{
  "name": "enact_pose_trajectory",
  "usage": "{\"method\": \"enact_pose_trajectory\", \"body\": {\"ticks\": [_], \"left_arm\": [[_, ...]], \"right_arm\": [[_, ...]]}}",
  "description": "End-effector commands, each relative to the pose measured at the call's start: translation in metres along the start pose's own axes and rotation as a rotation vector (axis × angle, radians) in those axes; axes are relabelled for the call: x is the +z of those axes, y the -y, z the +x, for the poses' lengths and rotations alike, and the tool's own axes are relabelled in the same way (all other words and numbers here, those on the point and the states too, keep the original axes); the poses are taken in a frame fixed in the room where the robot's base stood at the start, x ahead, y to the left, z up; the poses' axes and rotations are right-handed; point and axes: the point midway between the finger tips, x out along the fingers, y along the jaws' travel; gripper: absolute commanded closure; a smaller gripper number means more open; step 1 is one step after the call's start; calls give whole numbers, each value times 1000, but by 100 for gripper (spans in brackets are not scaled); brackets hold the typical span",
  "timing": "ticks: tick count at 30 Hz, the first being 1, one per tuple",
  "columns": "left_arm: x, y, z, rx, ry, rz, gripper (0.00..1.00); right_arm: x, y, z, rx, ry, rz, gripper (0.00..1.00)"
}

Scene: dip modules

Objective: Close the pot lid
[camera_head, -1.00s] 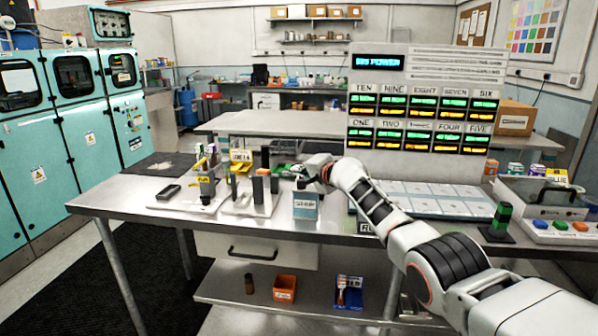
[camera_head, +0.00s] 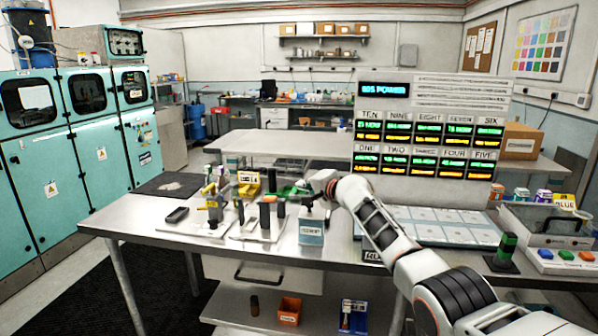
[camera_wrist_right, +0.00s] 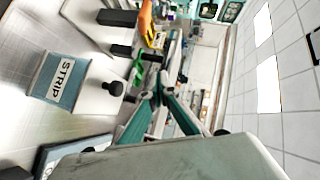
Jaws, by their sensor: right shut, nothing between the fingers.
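The pot (camera_head: 311,235) is a small blue-grey box with a white label, standing near the front of the steel bench. In the right wrist view the pot (camera_wrist_right: 48,82) reads STRIP and lies sideways in the picture. Its pale lid (camera_wrist_right: 92,92) with a black knob (camera_wrist_right: 114,88) lies over the pot's top; whether it is fully seated I cannot tell. My right gripper (camera_head: 306,188) is above the pot, apart from the knob. In the wrist view its green-grey fingers (camera_wrist_right: 158,92) are together and empty. My left gripper is not in view.
Left of the pot stand white fixtures (camera_head: 262,232) with dark upright blocks and a yellow bin (camera_head: 248,178). A display panel (camera_head: 430,130) with a pale tray (camera_head: 445,225) is behind my right arm. A green-black block (camera_head: 504,250) stands at right. Bare bench lies before the pot.

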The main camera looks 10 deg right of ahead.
Motion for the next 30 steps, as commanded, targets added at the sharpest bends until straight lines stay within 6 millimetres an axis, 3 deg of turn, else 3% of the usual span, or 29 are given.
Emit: {"method": "enact_pose_trajectory", "body": {"ticks": [24, 27, 30], "left_arm": [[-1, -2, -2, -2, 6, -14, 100], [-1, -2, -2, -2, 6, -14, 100], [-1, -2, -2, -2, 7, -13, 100]], "right_arm": [[28, 54, -59, -1, -3, 1, 100], [29, 53, -61, 2, -4, 0, 100], [33, 32, -61, 16, -9, -20, 100]]}}
